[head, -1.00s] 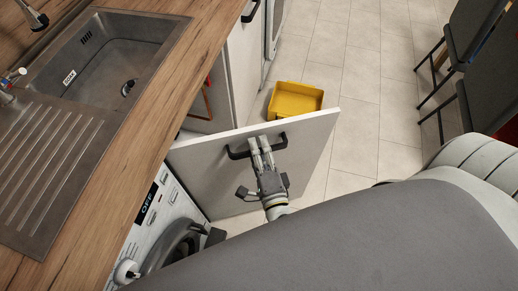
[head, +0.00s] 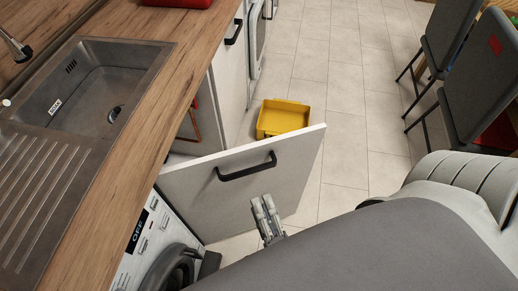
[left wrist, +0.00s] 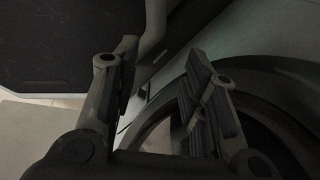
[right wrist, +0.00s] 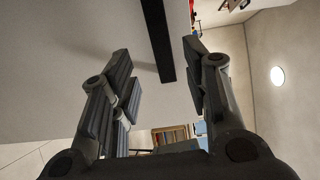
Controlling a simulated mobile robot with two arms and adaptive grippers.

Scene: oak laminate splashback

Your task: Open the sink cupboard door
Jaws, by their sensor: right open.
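The white sink cupboard door (head: 235,190) stands swung open, out from the counter over the floor. Its black bar handle (head: 246,168) faces me. My right gripper (head: 265,207) is just below the handle in the head view, apart from it, with its fingers in front of the door panel. In the right wrist view my right gripper (right wrist: 160,65) is open and empty, and the dark handle bar (right wrist: 158,40) shows beyond the fingertips. My left gripper (left wrist: 162,62) shows only in the left wrist view, open and empty, near a dark round rim.
The sink (head: 100,85) is set in the wooden worktop (head: 140,110). A washing machine (head: 150,235) stands under the counter, close to the door. A yellow bin (head: 283,118) is on the floor behind the door. Dark chairs (head: 480,95) stand at right; the tiled floor between is clear.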

